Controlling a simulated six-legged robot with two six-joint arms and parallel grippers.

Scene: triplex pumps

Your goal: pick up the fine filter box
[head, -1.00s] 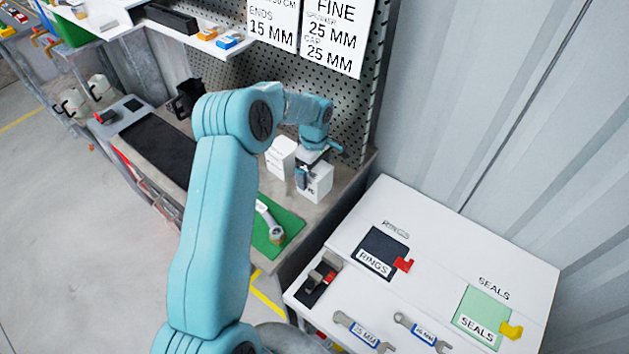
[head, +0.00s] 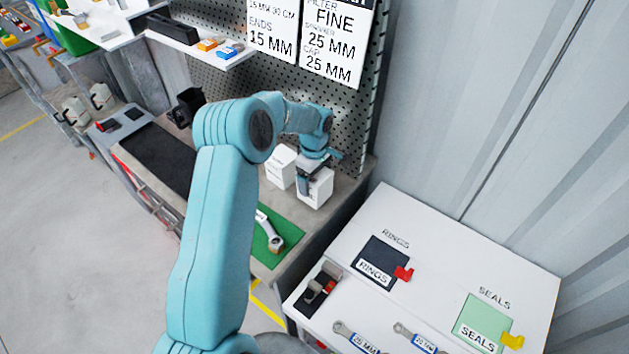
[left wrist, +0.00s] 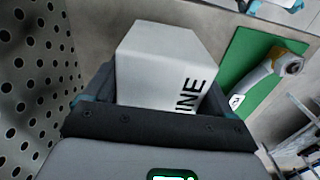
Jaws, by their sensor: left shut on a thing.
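The fine filter box (head: 317,190) is a white box at the right end of the workbench, by the pegboard. In the left wrist view the box (left wrist: 160,62) shows dark letters, "INE", on one face. My left gripper (head: 311,180) comes down on it from above, and its fingers lie on both sides of the box. The gripper (left wrist: 155,95) is shut on it. I cannot tell whether the box touches the bench. My right gripper is not in view.
Another white box (head: 281,166) stands close to the left. A green mat (head: 262,252) with a metal tool (head: 273,239) lies in front. The pegboard (head: 290,95) rises behind. A white cabinet (head: 440,250) with rings and seals pads stands at right.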

